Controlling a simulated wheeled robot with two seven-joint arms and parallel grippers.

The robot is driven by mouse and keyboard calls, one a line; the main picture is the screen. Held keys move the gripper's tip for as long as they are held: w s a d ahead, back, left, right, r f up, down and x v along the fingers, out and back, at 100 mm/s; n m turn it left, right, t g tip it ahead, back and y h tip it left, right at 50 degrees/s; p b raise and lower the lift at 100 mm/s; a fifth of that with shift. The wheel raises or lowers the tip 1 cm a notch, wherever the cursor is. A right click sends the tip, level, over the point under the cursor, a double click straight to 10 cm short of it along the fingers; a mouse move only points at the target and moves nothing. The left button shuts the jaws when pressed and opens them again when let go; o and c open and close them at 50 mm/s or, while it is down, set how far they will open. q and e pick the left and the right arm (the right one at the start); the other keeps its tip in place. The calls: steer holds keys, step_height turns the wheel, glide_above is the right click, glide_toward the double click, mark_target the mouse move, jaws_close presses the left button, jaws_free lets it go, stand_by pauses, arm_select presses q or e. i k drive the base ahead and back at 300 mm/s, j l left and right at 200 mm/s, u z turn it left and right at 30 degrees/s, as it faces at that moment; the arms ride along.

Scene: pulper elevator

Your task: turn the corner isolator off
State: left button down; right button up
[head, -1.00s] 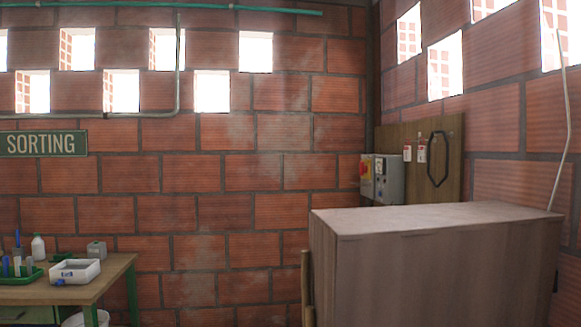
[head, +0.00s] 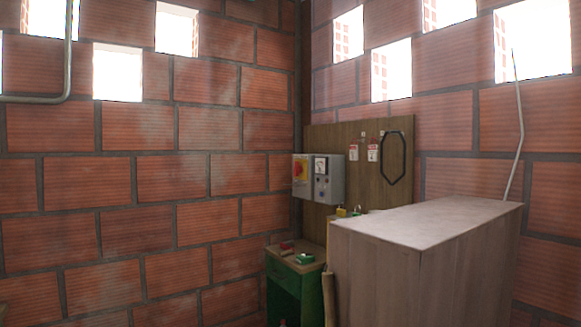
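The corner isolator appears to be the grey box (head: 329,179) with a red rotary handle on a yellow plate (head: 299,172), mounted in the corner at the left of a wooden board. The handle's exact position is too small to tell. A dial gauge and small controls show on the right half of the box. Neither of my grippers is in view.
A large wooden box (head: 400,262) stands in front of the board at the right. Left of it, a green cabinet (head: 283,292) holds small red and green items. Tags and a black loop (head: 395,158) hang on the board (head: 343,140). Brick walls (head: 130,210) surround the corner.

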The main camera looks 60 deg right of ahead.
mark_target(298, 169)
steer(key=i+l+z, duration=0.2)
steer(key=i+z, duration=1)
steer(key=i, duration=0.2)
steer(key=i+j+z, duration=0.4)
steer(key=i+l+z, duration=0.1)
steer(key=i+l, duration=0.15)
steer(key=i, duration=0.3)
steer(key=i+l+z, duration=0.1)
steer(key=i, duration=0.45)
steer(key=i+l+z, duration=0.1)
steer(key=i+l, duration=0.2)
steer(key=i, duration=0.3)
